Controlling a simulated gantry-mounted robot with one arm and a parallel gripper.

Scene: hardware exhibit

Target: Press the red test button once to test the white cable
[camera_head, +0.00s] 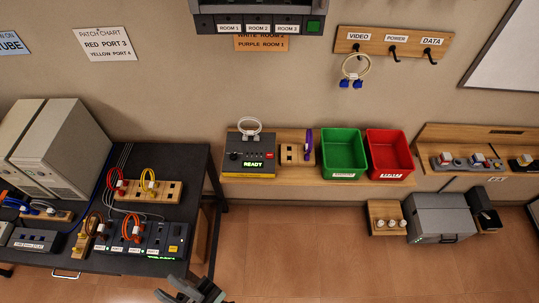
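The cable tester (248,163) is a dark box with a yellow front edge on the wall shelf, and its green display reads READY.
A wooden block with a purple cable (309,142), a green bin (344,154) and a red bin (389,153) stand right of the tester. A dark table (185,157) with colored cables and devices is at left. Open floor lies below the shelf.

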